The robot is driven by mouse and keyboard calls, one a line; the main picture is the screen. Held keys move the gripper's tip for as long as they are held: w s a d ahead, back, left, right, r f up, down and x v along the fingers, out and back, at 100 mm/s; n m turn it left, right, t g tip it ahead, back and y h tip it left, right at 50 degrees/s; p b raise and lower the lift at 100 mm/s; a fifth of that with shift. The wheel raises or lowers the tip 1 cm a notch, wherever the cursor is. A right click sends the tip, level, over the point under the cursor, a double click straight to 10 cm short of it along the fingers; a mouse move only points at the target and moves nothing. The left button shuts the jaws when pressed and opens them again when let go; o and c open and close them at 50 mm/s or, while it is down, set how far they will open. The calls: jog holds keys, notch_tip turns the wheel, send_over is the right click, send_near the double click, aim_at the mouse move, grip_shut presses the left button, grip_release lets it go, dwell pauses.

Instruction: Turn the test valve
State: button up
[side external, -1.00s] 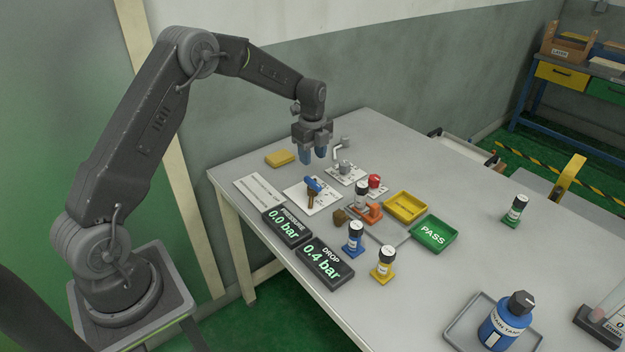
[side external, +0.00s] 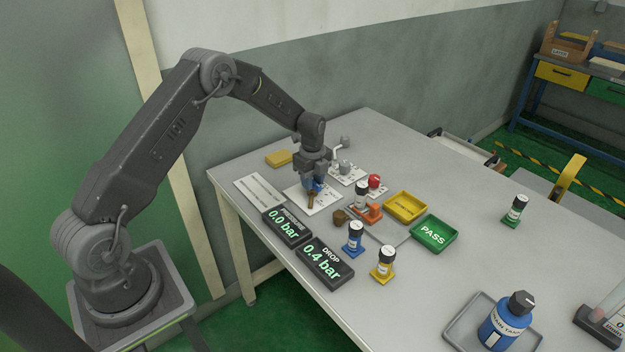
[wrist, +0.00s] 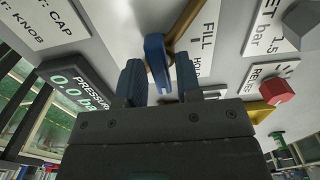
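The test valve (side external: 311,201) has a brass body and stands on a white plate near the table's left part. Its blue handle (wrist: 155,58) shows clearly in the wrist view, beside the printed words FILL and HOLD. My gripper (side external: 314,188) points down at the valve, its blue fingers hiding most of the handle from the side. In the wrist view my gripper (wrist: 159,72) is open, one finger on each side of the handle. Narrow gaps show between the fingers and the handle.
The pressure display (side external: 287,227) reads 0.0 bar; the drop display (side external: 325,263) reads 0.4 bar. A red knob (side external: 375,181), black-capped column (side external: 361,194), yellow tray (side external: 406,207) and green PASS tray (side external: 434,234) stand to the right. The table's right middle is mostly clear.

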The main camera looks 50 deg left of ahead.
grip_shut()
jog(key=shift+n, duration=0.4)
jog(key=n, duration=1.1)
jog(key=shift+n, duration=0.4)
jog(key=n, duration=0.5)
jog(key=shift+n, duration=0.3)
jog(key=shift+o, duration=1.2)
grip_release()
jog(key=shift+r, duration=0.1)
